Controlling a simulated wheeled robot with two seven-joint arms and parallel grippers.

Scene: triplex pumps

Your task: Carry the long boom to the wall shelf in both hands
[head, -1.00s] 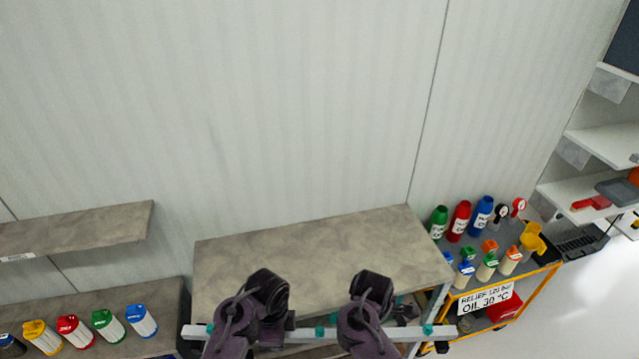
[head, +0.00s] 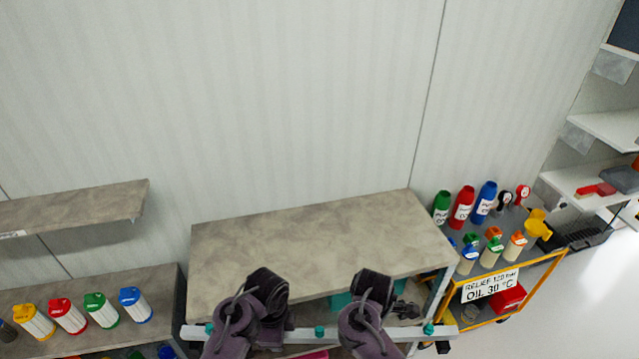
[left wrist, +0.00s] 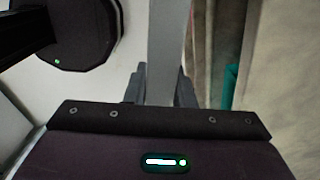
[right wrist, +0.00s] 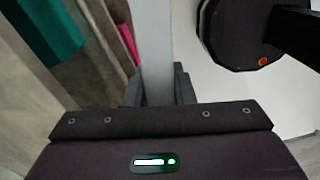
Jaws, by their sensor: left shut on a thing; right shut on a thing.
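The long boom (head: 303,335) is a pale grey bar with teal bands, lying level across the bottom of the head view. My left gripper (left wrist: 160,92) is shut on it in the left wrist view, with the bar between its fingers. My right gripper (right wrist: 160,92) is shut on it in the right wrist view. In the head view my arms hide both sets of fingers. The boom is in front of and apart from a grey stone-look bench top (head: 310,240). A grey wall shelf (head: 75,208) with a small label is mounted at the left, empty.
Below the wall shelf, a counter (head: 160,283) holds several capped canisters (head: 82,311). At the right, an orange-framed cart (head: 540,268) carries bottles, small containers and a sign (head: 490,286). White shelves (head: 600,130) stand at far right. The bench top is bare.

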